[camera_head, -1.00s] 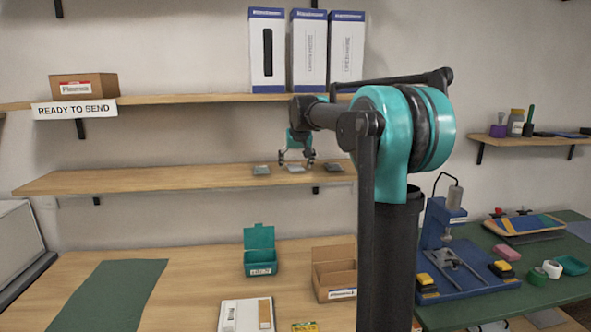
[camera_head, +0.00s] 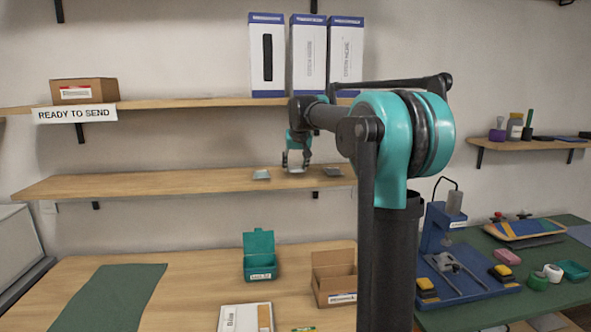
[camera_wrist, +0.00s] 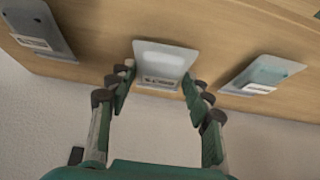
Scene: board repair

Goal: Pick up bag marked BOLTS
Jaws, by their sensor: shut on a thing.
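Three small grey bags with white labels are at the front of the middle shelf (camera_head: 130,186). The label print is too blurred to read, so I cannot tell which one is marked BOLTS. My gripper (camera_head: 296,164) is at the middle bag (camera_head: 297,170). In the wrist view my gripper (camera_wrist: 157,84) has its fingers shut on the sides of this middle bag (camera_wrist: 165,60), near its labelled end. I cannot tell whether the bag is clear of the shelf. The other bags, one at the left (camera_wrist: 42,28) and one at the right (camera_wrist: 262,74), lie apart from the fingers.
White boxes (camera_head: 306,60) stand on the shelf above. A teal bin (camera_head: 259,258) and an open cardboard box (camera_head: 334,280) are on the bench below. A blue press fixture (camera_head: 450,260) stands to the right. The shelf's left part is bare.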

